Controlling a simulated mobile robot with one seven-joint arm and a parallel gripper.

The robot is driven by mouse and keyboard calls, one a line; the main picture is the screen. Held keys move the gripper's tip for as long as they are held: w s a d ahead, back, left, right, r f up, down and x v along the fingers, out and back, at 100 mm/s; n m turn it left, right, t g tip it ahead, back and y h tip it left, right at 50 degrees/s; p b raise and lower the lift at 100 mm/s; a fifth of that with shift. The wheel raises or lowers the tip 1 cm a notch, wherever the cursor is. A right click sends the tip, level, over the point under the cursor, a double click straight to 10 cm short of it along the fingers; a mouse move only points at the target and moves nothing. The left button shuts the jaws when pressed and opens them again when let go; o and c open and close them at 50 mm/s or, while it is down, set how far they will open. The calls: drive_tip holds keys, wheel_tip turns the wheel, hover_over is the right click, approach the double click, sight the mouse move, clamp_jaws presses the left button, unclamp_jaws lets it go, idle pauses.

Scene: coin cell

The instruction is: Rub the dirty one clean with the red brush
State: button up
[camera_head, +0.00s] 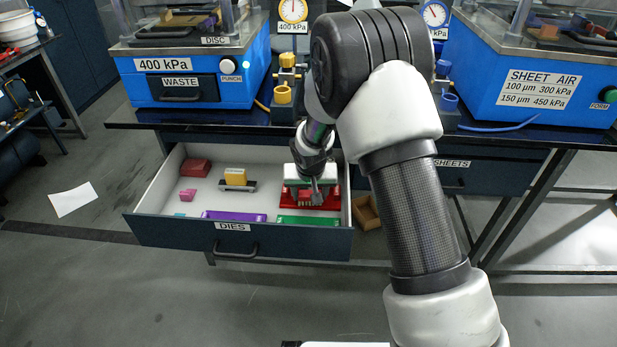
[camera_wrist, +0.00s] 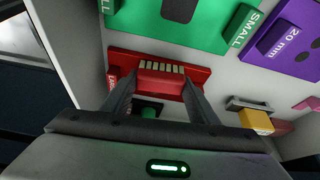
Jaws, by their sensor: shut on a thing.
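My gripper (camera_wrist: 158,92) is over the right part of the open drawer, its fingers closed on the red brush (camera_wrist: 160,84). A row of pale bristles shows along the brush's far edge in the wrist view. The brush is over a red plate (camera_wrist: 118,64) with a white label, partly hidden by the brush and fingers; I cannot tell if the bristles touch it. In the head view the red plate (camera_head: 331,202) lies under my gripper (camera_head: 317,192). A green die (camera_head: 308,221) marked SMALL and a purple die (camera_head: 235,216) marked 20 mm lie by the drawer front. No dirt is clearly visible.
The drawer (camera_head: 170,232) is labelled DIES. Its left part holds a yellow block on a dark base (camera_head: 236,178), a red block (camera_head: 195,167) and a pink piece (camera_head: 187,195). A white-topped green object (camera_head: 305,172) is behind the red plate. Blue machines stand on the bench above.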

drive_tip(key=shift+w+r+p, duration=0.2)
drive_tip(key=shift+r+p, duration=1.45)
drive_tip(key=shift+r, duration=1.9)
